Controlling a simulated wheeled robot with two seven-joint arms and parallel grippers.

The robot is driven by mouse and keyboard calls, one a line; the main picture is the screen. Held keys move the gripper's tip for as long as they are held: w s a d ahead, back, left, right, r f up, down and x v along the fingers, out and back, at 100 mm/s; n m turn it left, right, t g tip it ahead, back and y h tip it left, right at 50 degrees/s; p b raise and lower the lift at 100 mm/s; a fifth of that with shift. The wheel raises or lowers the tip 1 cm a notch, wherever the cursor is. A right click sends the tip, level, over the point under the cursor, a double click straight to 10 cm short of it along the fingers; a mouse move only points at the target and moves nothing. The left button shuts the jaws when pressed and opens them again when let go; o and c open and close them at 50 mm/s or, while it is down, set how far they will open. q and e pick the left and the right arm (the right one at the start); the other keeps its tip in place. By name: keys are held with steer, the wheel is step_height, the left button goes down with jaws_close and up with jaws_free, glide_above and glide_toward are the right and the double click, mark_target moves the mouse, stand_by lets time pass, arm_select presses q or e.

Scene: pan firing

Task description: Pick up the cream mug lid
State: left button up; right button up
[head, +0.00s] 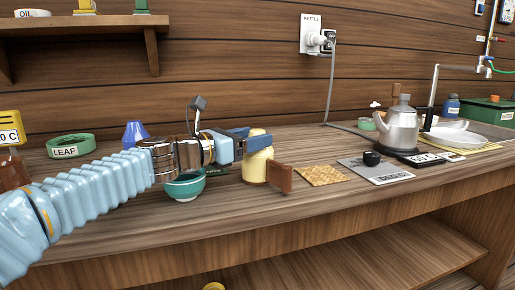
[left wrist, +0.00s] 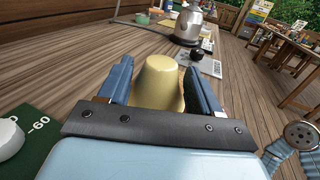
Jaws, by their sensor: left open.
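A cream, rounded mug-like thing (head: 256,170) stands on the counter in the middle of the head view. I cannot make out where a lid begins on it. In the left wrist view the cream thing (left wrist: 160,80) tapers to a flat top and lies between my two fingers. My left gripper (head: 256,138) is open at its upper part, with a finger on either side. I cannot tell whether the fingers touch it. The gripper hides part of it in the head view. My right gripper is not in view.
A brown block-like piece (head: 279,179) is just right of the cream thing. A green bowl (head: 185,188) sits under my left wrist. A woven mat (head: 322,175), a grey board (head: 388,176) with a black knob and a kettle (head: 402,128) stand to the right.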

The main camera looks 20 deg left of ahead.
arm_select(q)
steer(key=x, duration=0.3)
steer(key=shift+w+d, duration=0.15)
steer(key=shift+w, duration=0.05)
steer(key=shift+c, duration=0.5)
steer(key=shift+r, duration=0.1)
steer(key=c, duration=1)
